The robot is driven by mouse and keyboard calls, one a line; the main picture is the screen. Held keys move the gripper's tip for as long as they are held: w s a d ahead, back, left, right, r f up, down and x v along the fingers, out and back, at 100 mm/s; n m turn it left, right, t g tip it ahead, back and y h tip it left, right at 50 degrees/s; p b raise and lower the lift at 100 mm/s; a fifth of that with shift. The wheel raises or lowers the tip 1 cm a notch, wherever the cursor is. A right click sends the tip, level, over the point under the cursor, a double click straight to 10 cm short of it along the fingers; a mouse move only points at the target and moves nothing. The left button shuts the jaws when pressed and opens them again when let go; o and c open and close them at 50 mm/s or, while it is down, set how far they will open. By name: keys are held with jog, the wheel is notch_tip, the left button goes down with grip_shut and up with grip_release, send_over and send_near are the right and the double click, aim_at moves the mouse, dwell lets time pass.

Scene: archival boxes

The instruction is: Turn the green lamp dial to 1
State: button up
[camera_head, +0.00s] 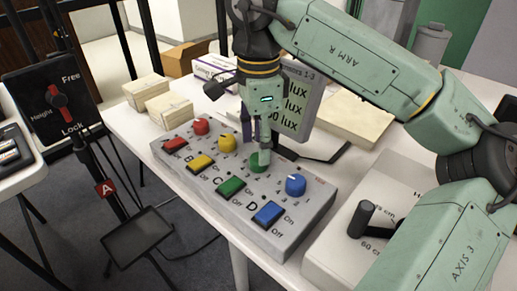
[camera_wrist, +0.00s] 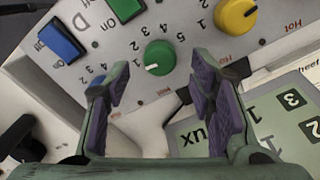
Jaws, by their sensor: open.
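The green dial (camera_head: 257,167) sits on the sloped grey control box (camera_head: 300,230), in row C with the green switch (camera_head: 231,187). My gripper (camera_head: 257,147) is directly above it, pointing down, and a finger hides part of the dial. In the wrist view the green dial (camera_wrist: 160,56) lies ahead of the gap between the open purple-padded fingers (camera_wrist: 162,85), with nothing held. Its white pointer line points to the lower left in that view. I cannot tell whether a finger touches the dial.
A blue dial (camera_head: 295,185) and a yellow dial (camera_head: 227,142) flank the green one, with a red dial (camera_head: 201,126) farther back. A lux sign (camera_head: 300,100) stands close behind the gripper. A box with a black lever (camera_head: 361,219) is at the right.

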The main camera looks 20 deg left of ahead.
notch_tip(320, 180, up, 9)
dwell(0.3)
jog(key=shift+r, duration=0.1)
